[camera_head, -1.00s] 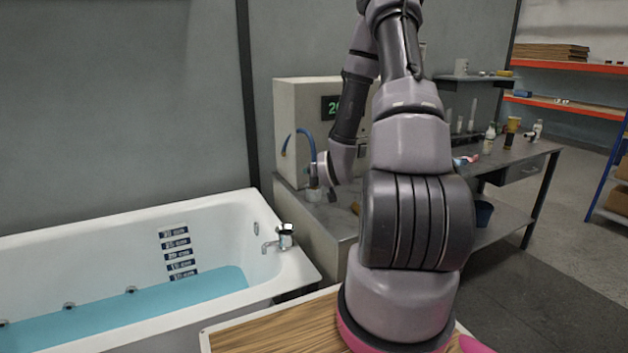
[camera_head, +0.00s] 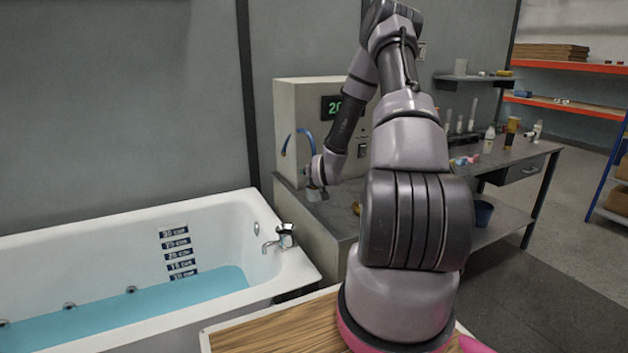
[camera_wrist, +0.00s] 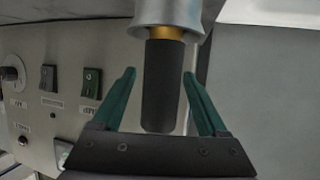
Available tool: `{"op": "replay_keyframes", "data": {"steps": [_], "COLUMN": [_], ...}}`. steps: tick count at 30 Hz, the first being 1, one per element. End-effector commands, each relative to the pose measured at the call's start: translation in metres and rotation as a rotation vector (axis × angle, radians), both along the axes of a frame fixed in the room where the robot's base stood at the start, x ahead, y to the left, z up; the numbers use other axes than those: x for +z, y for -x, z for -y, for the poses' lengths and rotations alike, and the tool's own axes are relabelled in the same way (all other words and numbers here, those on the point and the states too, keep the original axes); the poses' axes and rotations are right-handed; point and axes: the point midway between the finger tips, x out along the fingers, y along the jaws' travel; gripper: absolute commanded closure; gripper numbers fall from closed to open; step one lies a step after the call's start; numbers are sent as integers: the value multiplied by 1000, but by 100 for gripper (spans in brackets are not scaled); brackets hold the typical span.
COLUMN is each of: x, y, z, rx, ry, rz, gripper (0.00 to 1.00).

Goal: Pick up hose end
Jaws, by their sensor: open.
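The hose end (camera_wrist: 160,85) is a dark cylinder with a brass ring, seen close up in the wrist view. Its brass end meets a flared grey metal cup (camera_wrist: 166,14). My gripper (camera_wrist: 159,75) is open, with one green finger on each side of the hose end. A gap shows along the left finger; the right finger is nearer, and I cannot tell whether it touches. In the head view my gripper (camera_head: 311,171) is beside the cup (camera_head: 314,193) on the bench. The blue hose (camera_head: 285,143) arcs down towards it; its end is largely hidden by my gripper.
The control box (camera_head: 300,100) stands right behind my gripper; its panel has switches (camera_wrist: 91,83). The bathtub (camera_head: 215,205) with blue water and a tap (camera_head: 284,236) is at the left. A workbench (camera_head: 520,150) with bottles is at the right.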

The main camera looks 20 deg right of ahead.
Motion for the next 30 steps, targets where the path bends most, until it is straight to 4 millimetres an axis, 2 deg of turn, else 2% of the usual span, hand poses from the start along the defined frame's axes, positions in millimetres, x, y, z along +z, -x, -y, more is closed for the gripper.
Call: {"op": "replay_keyframes", "data": {"steps": [4, 5, 9, 10, 11, 23, 30], "x": [0, 0, 0, 0, 0, 5, 34], "y": [0, 0, 0, 0, 0, 0, -1], "z": [0, 0, 0, 0, 0, 0, 0], "rx": [0, 0, 0, 0, 0, 1, 0], "ry": [0, 0, 0, 0, 0, 0, 2], "rz": [0, 0, 0, 0, 0, 2, 6], "gripper": [24, 28, 81, 93, 100, 100, 100]}}
